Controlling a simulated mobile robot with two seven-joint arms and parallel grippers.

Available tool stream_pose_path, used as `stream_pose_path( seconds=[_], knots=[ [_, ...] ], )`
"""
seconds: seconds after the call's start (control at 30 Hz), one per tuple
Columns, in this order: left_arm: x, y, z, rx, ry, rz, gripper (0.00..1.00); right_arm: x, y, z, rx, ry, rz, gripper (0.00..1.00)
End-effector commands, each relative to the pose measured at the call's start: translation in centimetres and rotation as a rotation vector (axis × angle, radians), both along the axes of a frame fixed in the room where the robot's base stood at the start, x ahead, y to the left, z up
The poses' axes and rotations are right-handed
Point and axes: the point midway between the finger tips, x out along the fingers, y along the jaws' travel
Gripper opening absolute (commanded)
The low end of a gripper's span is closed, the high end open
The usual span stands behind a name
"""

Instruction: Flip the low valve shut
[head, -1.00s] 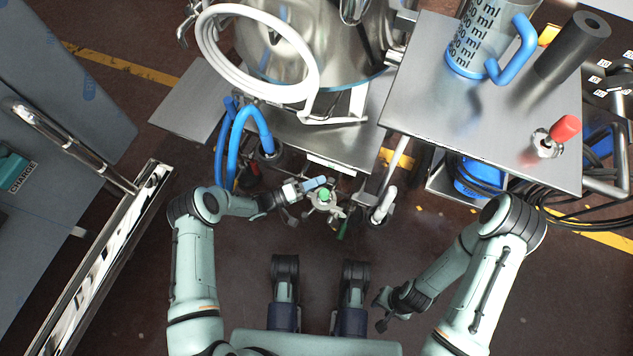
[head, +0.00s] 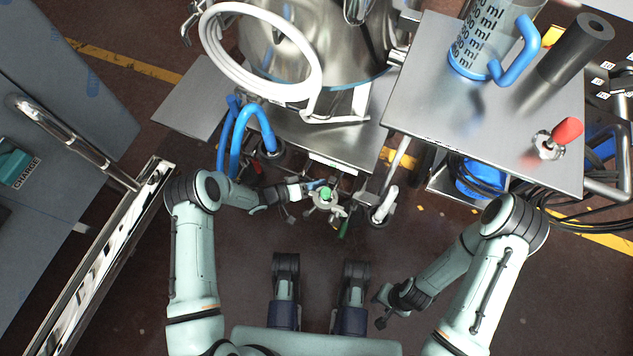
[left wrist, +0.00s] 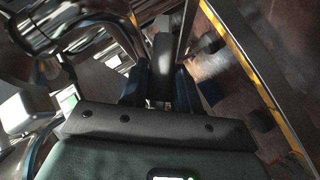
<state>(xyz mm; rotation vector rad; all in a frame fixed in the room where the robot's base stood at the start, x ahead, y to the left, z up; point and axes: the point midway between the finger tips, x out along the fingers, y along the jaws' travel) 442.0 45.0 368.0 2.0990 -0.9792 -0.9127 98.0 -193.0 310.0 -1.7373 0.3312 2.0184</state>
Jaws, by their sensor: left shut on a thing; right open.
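The low valve fitting (head: 326,196) sits beneath the tank, with a green cap on top and a green-tipped piece pointing down toward the floor. A short blue piece (head: 314,185), which looks like its lever, lies at the upper left of the cap. My left gripper (head: 304,189) reaches in from the left and is shut at this lever. In the left wrist view, its dark fingers (left wrist: 161,88) close around a dark bar-like part; the rest of the valve is hard to make out. My right gripper (head: 381,308) is open and empty, low over the floor at the right.
The steel tank (head: 300,50) with a coiled white hose (head: 207,45) stands behind. Blue hoses (head: 236,140) hang left of the valve. A steel table (head: 430,110) with a jug (head: 487,45) overhangs at the right. A metal rail (head: 110,250) is at the left. Floor before the valve is clear.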

Motion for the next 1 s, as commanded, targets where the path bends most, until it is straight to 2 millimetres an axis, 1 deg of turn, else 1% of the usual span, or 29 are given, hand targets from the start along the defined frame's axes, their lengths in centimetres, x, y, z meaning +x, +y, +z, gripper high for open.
stream_pose_path(
  seconds=[0.27, 0.67, 0.7, 0.73, 0.77, 1.0],
  knots=[
    [0.01, 0.29, -0.31, 0.071, -0.022, -0.001, 0.0, 0.44, 0.05, 0.2, -0.001, -0.014, 0.003, 0.43],
    [0.02, 0.35, -0.37, 0.078, -0.025, -0.001, 0.0, 0.5, 0.05, 0.2, -0.001, -0.016, 0.002, 0.43],
    [0.02, 0.35, -0.37, 0.078, -0.025, -0.001, 0.34, 0.5, 0.05, 0.2, -0.001, -0.016, 0.002, 0.43],
    [0.02, 0.35, -0.37, 0.078, -0.025, -0.001, 0.44, 0.49, 0.05, 0.2, -0.001, -0.016, 0.002, 0.43],
    [0.03, 0.34, -0.36, 0.078, -0.025, -0.001, 0.5, 0.49, 0.05, 0.2, -0.001, -0.016, 0.002, 0.43],
    [0.07, 0.3, -0.33, 0.077, -0.024, 0.0, 0.5, 0.48, 0.05, 0.2, -0.001, -0.015, 0.002, 0.43]
  ],
)
